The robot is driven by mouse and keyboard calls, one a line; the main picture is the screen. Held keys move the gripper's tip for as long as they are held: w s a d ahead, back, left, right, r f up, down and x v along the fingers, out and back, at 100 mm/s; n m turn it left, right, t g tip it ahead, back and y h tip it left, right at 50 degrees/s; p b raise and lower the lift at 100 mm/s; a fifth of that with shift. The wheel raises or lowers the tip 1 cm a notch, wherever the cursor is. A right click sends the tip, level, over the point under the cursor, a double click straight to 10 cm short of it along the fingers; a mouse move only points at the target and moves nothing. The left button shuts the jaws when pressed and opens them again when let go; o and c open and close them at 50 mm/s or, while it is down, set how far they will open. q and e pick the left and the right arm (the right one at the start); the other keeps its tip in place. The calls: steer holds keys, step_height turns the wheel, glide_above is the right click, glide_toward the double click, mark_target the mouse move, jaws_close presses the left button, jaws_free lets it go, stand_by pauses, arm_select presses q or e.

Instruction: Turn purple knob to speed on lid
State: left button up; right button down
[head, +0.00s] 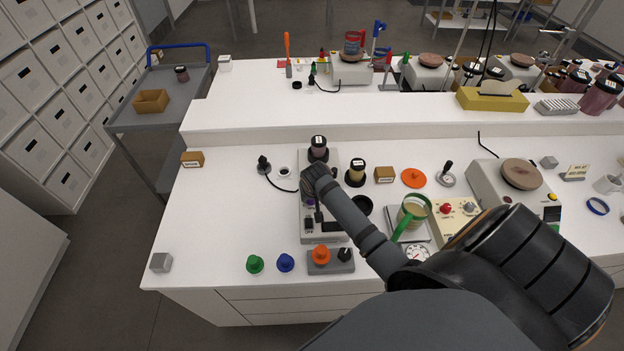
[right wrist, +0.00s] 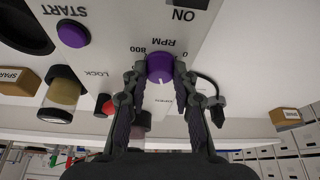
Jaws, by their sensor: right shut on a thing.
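My right gripper (head: 312,184) comes in from the right and points down over a grey-white machine (head: 322,236) in the middle of the bench. In the right wrist view the right gripper (right wrist: 161,82) is shut on the round purple knob (right wrist: 160,67), a finger on each side. The knob sits beside the letters RPM, with 0 and 800 marked near it. My left gripper is not in view.
A jar with yellowish contents (head: 356,172) and a small brown box (head: 384,174) stand right of the machine. An orange knob (head: 321,254) on a grey box, a blue knob (head: 285,262) and a green knob (head: 255,264) are in front. The bench's left front is mostly clear.

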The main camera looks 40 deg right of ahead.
steer(key=shift+w+a+r+m+g+h, duration=0.15)
steer(key=shift+m+h, duration=0.1)
steer(key=shift+m, duration=0.5)
steer(key=shift+d+m+g+h, duration=0.15)
steer(key=shift+m+h, duration=0.1)
steer(key=shift+m, duration=0.5)
steer(key=c, duration=1.1)
jaws_free()
steer(key=shift+a, duration=0.1)
steer(key=shift+o, duration=0.2)
steer(key=v, duration=1.2)
